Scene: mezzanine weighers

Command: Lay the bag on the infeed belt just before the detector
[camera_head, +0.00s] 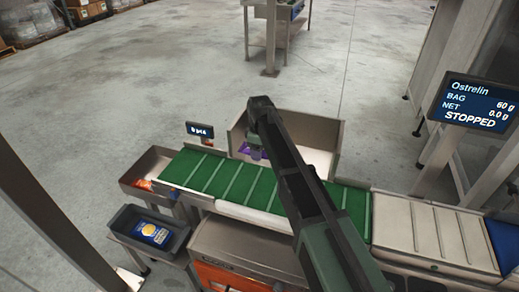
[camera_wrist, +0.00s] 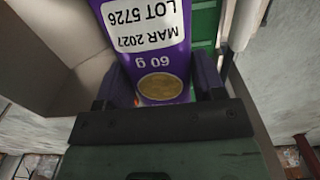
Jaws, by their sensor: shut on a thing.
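A purple bag (camera_wrist: 150,62) printed "60 g", "MAR 2027" and "LOT 5726" is between the fingers of my gripper (camera_wrist: 157,85), upside down in the wrist view. In the head view the purple bag (camera_head: 250,152) is mostly hidden by my gripper (camera_head: 254,143). It hangs near the far edge of the green cleated belt (camera_head: 240,182), at the steel bin's mouth. The gap below it cannot be judged. The green belt (camera_wrist: 205,22) also shows behind the bag in the wrist view. I cannot tell for sure which part is the detector.
An open steel bin (camera_head: 322,132) stands behind the belt. A grey tray (camera_head: 122,222) with a blue bag (camera_head: 152,234) and a steel tray (camera_head: 137,165) with an orange item are at left. Pale plates (camera_head: 440,232) adjoin at right, below a "STOPPED" display (camera_head: 476,103).

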